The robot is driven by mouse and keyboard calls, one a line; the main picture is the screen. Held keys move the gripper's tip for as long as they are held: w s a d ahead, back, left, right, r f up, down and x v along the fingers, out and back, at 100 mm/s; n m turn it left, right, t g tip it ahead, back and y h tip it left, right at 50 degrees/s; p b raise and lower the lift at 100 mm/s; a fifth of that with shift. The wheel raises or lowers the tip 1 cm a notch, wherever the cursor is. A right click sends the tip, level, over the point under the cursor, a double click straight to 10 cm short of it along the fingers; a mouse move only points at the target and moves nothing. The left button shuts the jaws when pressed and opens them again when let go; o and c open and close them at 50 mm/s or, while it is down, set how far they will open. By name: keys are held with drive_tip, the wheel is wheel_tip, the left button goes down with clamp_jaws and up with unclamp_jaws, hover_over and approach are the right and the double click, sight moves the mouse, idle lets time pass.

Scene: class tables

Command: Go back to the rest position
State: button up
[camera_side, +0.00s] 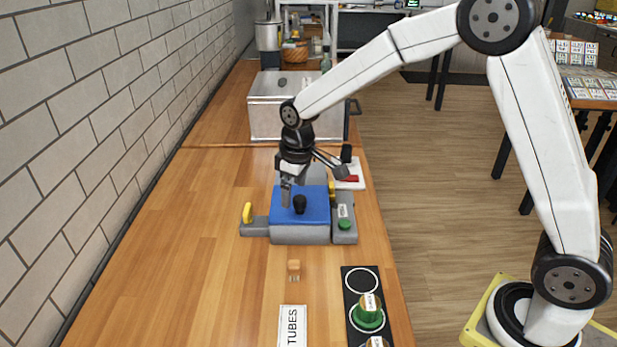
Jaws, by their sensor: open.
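My gripper (293,193) hangs over the back part of a grey device with a blue lid (313,212), pointing down. Its fingers look apart with nothing between them. I cannot tell whether the fingertips touch the lid.
A silver metal box (265,115) stands behind the device. A brick wall (90,90) runs along the left. The left tabletop is clear.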

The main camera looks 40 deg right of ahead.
drive_tip(key=s+d+f+m, duration=0.1)
drive_tip(key=s+d+m, duration=0.1)
drive_tip(key=s, duration=0.7)
drive_tip(key=s+d+f+m+t, duration=0.1)
drive_tip(key=s+d+m, duration=0.1)
drive_tip(key=s, duration=0.8)
drive_tip(key=shift+s+d+f+m, duration=0.15)
drive_tip(key=shift+s+f+m, duration=0.1)
drive_tip(key=shift+f+m, duration=0.05)
